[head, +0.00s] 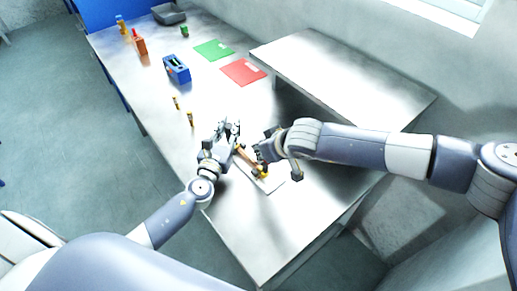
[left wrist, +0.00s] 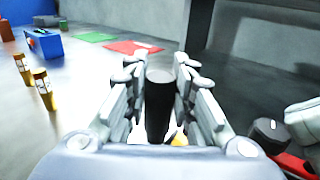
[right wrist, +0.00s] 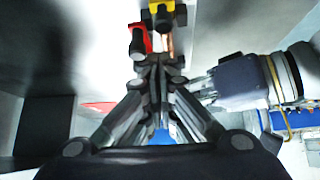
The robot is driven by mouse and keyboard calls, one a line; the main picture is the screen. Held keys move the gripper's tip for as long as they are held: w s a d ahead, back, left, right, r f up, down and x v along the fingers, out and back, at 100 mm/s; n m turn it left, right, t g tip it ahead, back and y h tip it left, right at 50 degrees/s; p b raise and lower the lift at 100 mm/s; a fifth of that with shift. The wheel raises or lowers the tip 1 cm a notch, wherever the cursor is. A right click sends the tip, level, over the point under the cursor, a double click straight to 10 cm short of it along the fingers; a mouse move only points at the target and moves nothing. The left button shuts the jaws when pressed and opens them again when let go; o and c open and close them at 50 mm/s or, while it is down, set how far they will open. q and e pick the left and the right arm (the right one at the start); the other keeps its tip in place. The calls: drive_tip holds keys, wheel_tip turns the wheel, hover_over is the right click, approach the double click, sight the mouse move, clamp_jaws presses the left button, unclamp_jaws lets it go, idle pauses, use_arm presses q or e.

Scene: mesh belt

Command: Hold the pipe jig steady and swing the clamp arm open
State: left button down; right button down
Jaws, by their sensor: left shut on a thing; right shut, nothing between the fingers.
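The pipe jig has a pale base plate (head: 270,187) near the table's front edge, with a copper-coloured pipe (head: 247,159) and a yellow block (head: 264,173). The yellow block also shows in the right wrist view (right wrist: 162,14). My left gripper (head: 230,128) is shut on a black upright post (left wrist: 158,105), seen between its fingers in the left wrist view. The red clamp arm with a black end (right wrist: 138,42) lies just beyond my right gripper (right wrist: 158,66), which is shut and empty. Whether they touch is unclear. In the head view, my right gripper (head: 264,152) partly hides the jig.
Farther back are a blue box (head: 177,69), a red mat (head: 243,72), a green mat (head: 213,50) and a red bottle (head: 140,45). A raised grey surface (head: 340,75) borders the right side. The table's front is clear.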

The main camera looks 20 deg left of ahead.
drive_tip(key=shift+w+d, duration=0.3)
idle(0.4)
idle(0.3)
drive_tip(key=a, duration=0.1)
drive_tip(key=s+a, duration=0.1)
drive_tip(key=a, duration=0.1)
drive_tip(key=shift+s, duration=0.25)
drive_tip(key=shift+a+r, duration=0.15)
drive_tip(key=shift+r, duration=0.2)
drive_tip(key=w+d+r, duration=0.2)
drive_tip(key=d+r, duration=0.3)
drive_tip(key=r, duration=0.2)
drive_tip(key=shift+w+d, duration=0.15)
drive_tip(key=shift+w, duration=0.05)
use_arm(q)
drive_tip(key=c, duration=1.3)
unclamp_jaws()
